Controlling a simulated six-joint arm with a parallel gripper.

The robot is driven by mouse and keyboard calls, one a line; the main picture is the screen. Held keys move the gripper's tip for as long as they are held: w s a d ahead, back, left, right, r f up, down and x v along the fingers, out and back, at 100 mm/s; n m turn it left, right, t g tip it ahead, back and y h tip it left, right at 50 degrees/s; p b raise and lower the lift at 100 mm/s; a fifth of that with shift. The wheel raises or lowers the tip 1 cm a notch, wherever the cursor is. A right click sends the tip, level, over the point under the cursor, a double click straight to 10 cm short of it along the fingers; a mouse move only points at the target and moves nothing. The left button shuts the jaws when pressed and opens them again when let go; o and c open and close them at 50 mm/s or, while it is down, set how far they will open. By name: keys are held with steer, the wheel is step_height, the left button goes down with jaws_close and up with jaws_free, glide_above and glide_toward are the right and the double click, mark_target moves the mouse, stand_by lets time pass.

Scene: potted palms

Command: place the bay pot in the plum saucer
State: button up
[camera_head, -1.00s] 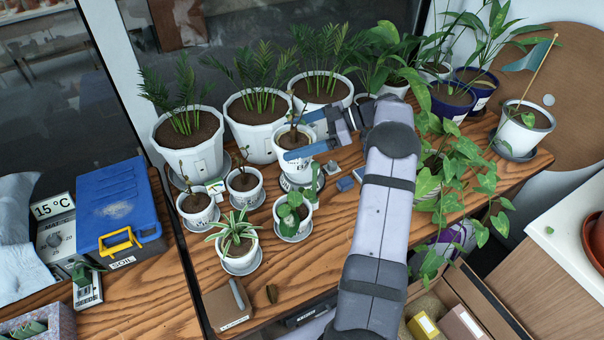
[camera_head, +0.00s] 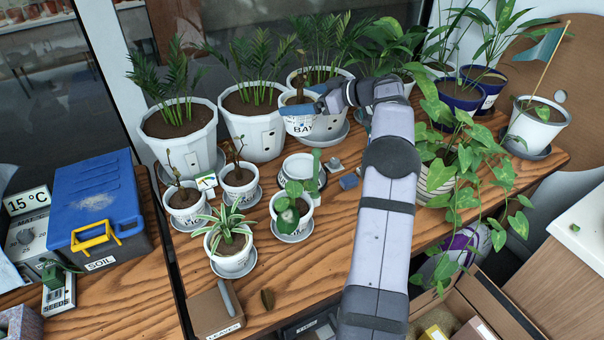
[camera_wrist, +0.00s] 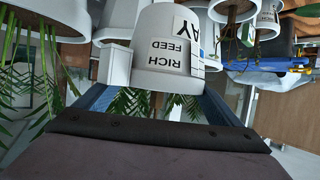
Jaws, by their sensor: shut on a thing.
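The bay pot (camera_head: 299,128) is a small white pot with a "BAY" label and dark soil. My gripper (camera_head: 308,107) is shut on it and holds it raised in front of the large palm pots. In the wrist view the white pot (camera_wrist: 150,40) appears upside down between the blue fingers, with "RICH FEED" on a label. Below it on the table is a round white dish or empty pot (camera_head: 302,166) on a grey base. I cannot tell which saucer is the plum one, as no such name is readable.
Large white palm pots (camera_head: 182,145) stand along the back. Small potted plants on grey saucers, including a spider plant (camera_head: 231,260), stand front left. A small grey block (camera_head: 334,164) and a blue block (camera_head: 349,181) lie right of the white dish. A trailing plant (camera_head: 455,165) hangs at right.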

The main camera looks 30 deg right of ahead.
steer(key=shift+w+a+f+m+t+h+b, duration=0.1)
steer(key=shift+f+m+t+h+b, duration=0.2)
steer(key=shift+f, duration=0.7)
steer(key=shift+w+a+f+m+t+h+b, duration=0.15)
steer(key=shift+f+m+h+b, duration=0.2)
steer(key=shift+f, duration=0.6)
steer(key=shift+w+a+f+m+t+h+b, duration=0.15)
steer(key=shift+f+m+t+h, duration=0.2)
steer(key=shift+f, duration=0.65)
step_height(320, 180, down, 10)
steer(key=o, duration=1.3)
steer(key=shift+s+d, duration=0.1)
steer(key=shift+s, duration=0.05)
steer(key=b+v, duration=0.1)
steer(key=v, duration=1.1)
steer(key=shift+r, duration=0.2)
